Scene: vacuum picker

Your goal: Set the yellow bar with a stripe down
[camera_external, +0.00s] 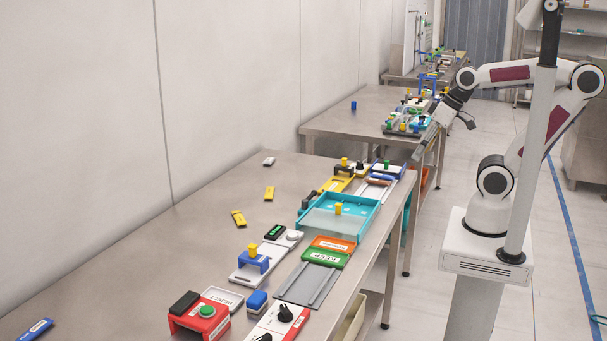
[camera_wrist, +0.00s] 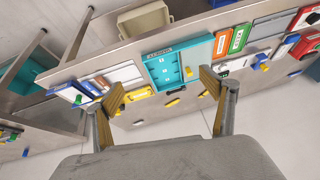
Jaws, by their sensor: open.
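Two small yellow bars lie on the bare steel tabletop in the external view. The nearer yellow bar (camera_external: 238,218) has a dark mark across it, and the farther yellow bar (camera_external: 269,193) has a smaller mark. I cannot tell for sure which carries the stripe. In the wrist view one yellow bar (camera_wrist: 172,102) shows small beyond the fingers, and the other (camera_wrist: 204,93) lies close to the right fingertip in the picture. My gripper (camera_external: 447,135) is raised to the right of the tables, well away from both bars. In the wrist view its fingers (camera_wrist: 163,90) are wide apart with nothing between.
A turquoise tray (camera_external: 362,230) stands on the near table (camera_external: 190,235), among coloured fixtures along its right side. A red box (camera_external: 182,322) is at the front, and a blue bar (camera_external: 37,328) lies far left. The table's left half is mostly clear. A grey pole stands before my arm.

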